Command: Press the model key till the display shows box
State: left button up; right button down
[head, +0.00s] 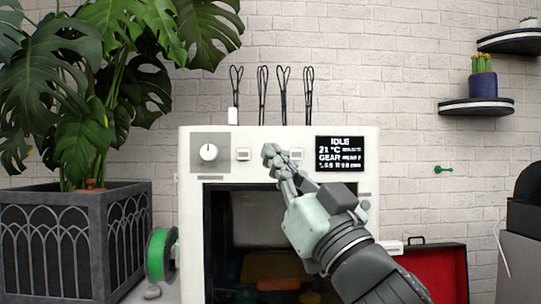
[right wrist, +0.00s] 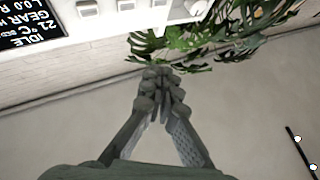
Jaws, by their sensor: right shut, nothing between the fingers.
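The white machine (head: 190,235) stands in the middle of the head view, with a dark window below its control panel. Its display (head: 340,153) reads IDLE, 21 °C and GEAR; the display also shows, turned over, in the right wrist view (right wrist: 28,25). A white dial (head: 208,152) is at the panel's left. One key (head: 243,154) is right of the dial, and another key (head: 297,154) is left of the display. My right gripper (head: 270,155) is shut and empty, in front of the panel between these keys. I cannot tell whether it touches. My left gripper is out of view.
A large plant in a dark planter (head: 60,240) stands at the left. A green spool (head: 160,255) is beside the machine. An open red case (head: 435,270) is at the right. Several black wire loops (head: 283,90) stand up behind the machine's top.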

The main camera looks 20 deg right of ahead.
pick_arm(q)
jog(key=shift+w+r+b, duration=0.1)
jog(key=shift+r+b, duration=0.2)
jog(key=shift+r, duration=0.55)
pick_arm(e)
jog(key=w+d, duration=0.2)
jog(key=w, duration=0.6)
jog(key=shift+w+d, duration=0.2)
jog(key=shift+d, duration=0.05)
jog(key=shift+w, duration=0.1)
dwell(0.3)
jog(key=shift+w+d, duration=0.1)
jog(key=shift+w, duration=0.2)
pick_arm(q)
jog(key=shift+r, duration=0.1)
pick_arm(e)
jog(key=shift+w+d, duration=0.1)
jog(key=shift+w, duration=0.25)
dwell(0.5)
jog(key=shift+s, duration=0.1)
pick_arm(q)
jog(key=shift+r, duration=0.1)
pick_arm(e)
jog(key=shift+s+a, duration=0.25)
jog(key=shift+s, duration=0.4)
